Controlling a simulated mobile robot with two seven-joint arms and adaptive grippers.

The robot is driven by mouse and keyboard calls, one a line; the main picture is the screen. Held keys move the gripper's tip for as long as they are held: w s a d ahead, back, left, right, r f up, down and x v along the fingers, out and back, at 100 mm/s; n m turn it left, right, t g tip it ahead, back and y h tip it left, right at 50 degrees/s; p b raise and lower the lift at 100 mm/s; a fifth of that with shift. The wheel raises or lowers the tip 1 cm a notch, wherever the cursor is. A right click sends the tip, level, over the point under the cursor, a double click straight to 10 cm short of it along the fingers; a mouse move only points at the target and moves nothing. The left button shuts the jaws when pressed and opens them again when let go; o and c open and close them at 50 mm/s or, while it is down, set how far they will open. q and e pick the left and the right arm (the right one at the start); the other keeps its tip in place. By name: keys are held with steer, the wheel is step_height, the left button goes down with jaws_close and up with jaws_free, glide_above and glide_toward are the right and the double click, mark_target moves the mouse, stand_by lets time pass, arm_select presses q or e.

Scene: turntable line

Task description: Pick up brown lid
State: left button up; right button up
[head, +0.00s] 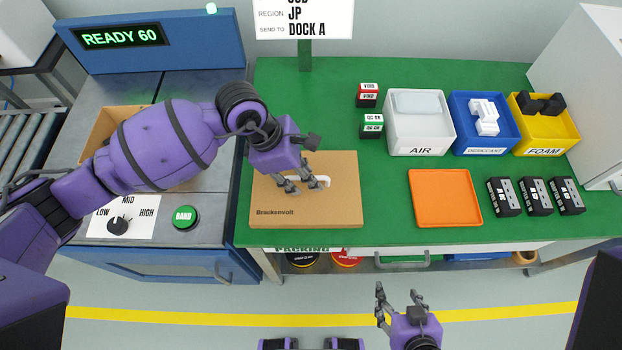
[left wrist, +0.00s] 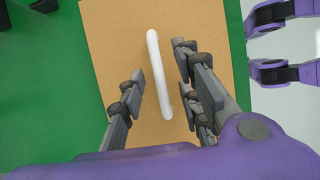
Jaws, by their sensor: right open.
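The brown lid (head: 335,205) is a flat cardboard-coloured square marked "Brackenvolt", lying on the green table. It has a white bar handle (head: 321,182) near its middle, partly hidden by my fingers in the head view. My left gripper (head: 300,184) is over the lid at the handle. In the left wrist view the white handle (left wrist: 158,75) lies between the left gripper's fingers (left wrist: 154,78), with gaps on both sides. The fingers are open. My right gripper (head: 402,304) is open and empty, in front of the table above the floor.
An orange tray (head: 446,198) lies right of the lid. White AIR (head: 420,150), blue (head: 487,152) and yellow FOAM (head: 545,148) bins stand behind it. Several black blocks (head: 535,197) stand at right. An open carton (head: 105,135) is behind my left arm. Green table between lid and tray is clear.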

arm_select(q)
steer(key=shift+f, duration=0.1)
steer(key=shift+c, duration=0.2)
jaws_close()
